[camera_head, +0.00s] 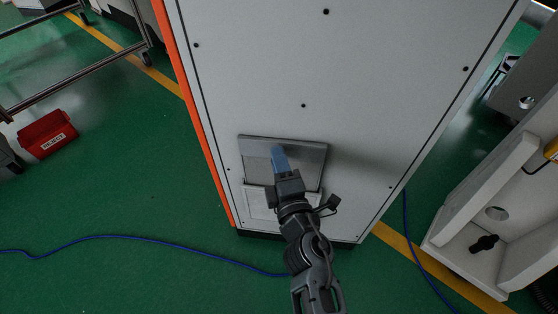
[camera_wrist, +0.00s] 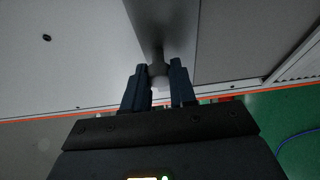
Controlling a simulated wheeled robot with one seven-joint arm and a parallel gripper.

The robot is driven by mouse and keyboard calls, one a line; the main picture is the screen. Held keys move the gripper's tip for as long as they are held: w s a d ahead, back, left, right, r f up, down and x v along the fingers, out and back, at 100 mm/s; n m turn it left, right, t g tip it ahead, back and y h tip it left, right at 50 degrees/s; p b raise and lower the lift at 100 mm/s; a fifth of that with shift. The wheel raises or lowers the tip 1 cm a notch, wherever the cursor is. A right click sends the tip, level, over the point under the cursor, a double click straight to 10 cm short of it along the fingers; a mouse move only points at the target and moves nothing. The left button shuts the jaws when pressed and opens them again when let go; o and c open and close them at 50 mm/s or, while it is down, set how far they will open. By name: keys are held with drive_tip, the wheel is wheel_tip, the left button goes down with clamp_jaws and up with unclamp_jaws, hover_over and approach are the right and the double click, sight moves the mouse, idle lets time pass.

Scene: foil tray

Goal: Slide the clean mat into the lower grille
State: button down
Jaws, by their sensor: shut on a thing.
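A flat grey panel (camera_head: 312,165) is at the lower front of the white cabinet, above a pale framed grille (camera_head: 256,203). I cannot tell whether this panel is the clean mat or a cover. In the wrist view the grey panel (camera_wrist: 174,22) has a small grey tab at its near edge. My gripper (camera_head: 279,158) is in front of the panel, and its blue fingers (camera_wrist: 160,80) are shut on that tab. My arm hides part of the grille. A louvred frame shows at the right of the wrist view (camera_wrist: 301,60).
The white cabinet (camera_head: 300,75) has an orange left edge. A red box (camera_head: 46,133) and a metal-framed cart (camera_head: 75,74) stand at the left. A pale open bench (camera_head: 500,200) is at the right. Blue cable (camera_head: 130,238) crosses the green floor, which is otherwise clear at the lower left.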

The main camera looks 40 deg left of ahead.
wheel_tip(320, 180, down, 15)
drive_tip(key=b, duration=1.4)
drive_tip(key=shift+r, duration=0.15)
idle(0.3)
drive_tip(key=c, duration=0.9)
unclamp_jaws()
drive_tip(key=shift+o, duration=0.4)
drive_tip(key=shift+s+f, duration=0.1)
drive_tip(key=shift+f, duration=0.2)
drive_tip(key=p+v, duration=0.2)
drive_tip(key=v, duration=0.5)
drive_tip(key=shift+s+d+r, duration=0.2)
drive_tip(key=shift+d+r, duration=0.1)
drive_tip(key=shift+r, duration=0.1)
